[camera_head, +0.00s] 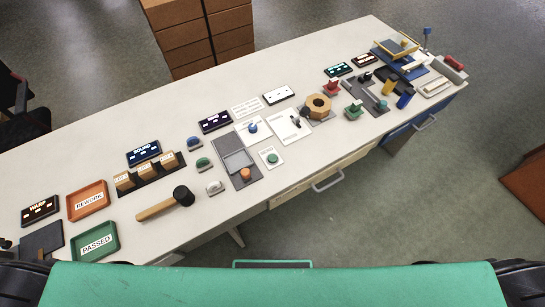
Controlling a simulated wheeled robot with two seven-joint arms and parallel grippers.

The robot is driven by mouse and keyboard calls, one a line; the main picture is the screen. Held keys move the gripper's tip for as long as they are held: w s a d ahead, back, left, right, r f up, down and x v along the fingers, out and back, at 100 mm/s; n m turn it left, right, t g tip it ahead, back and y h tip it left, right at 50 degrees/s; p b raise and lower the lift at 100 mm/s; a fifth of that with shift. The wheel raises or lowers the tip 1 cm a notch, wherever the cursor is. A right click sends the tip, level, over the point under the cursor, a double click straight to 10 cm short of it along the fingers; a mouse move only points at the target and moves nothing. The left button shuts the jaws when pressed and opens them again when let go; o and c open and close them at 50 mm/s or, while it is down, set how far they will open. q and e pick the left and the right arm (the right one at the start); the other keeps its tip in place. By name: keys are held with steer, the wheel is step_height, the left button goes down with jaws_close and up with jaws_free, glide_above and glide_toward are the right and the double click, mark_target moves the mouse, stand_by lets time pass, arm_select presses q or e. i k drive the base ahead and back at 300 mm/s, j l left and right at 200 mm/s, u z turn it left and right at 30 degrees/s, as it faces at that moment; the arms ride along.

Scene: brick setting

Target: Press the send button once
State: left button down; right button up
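A green round button (272,158) sits on a small white plate near the front edge of the long white table, about mid-picture. Small lettering on the plate is too fine to read surely, so I cannot confirm that it is the send button. An orange round button (245,174) sits just left of it on a grey panel with a raised clear-looking cover (238,160). Neither gripper is in view; only dark parts of my own body show at the bottom corners. Nothing touches the buttons.
On the white table (218,219), a mallet (168,203) and a green "PASSED" tray (97,241) lie left. A drawer handle (328,181) juts from the front.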

mark_target(271, 158)
steer(key=i+l+u, duration=0.15)
steer(key=l+u, duration=0.2)
steer(key=l, duration=0.3)
steer(key=l+u, duration=0.4)
steer(key=l, duration=0.25)
steer(key=l+u, duration=0.35)
steer(key=l, duration=0.35)
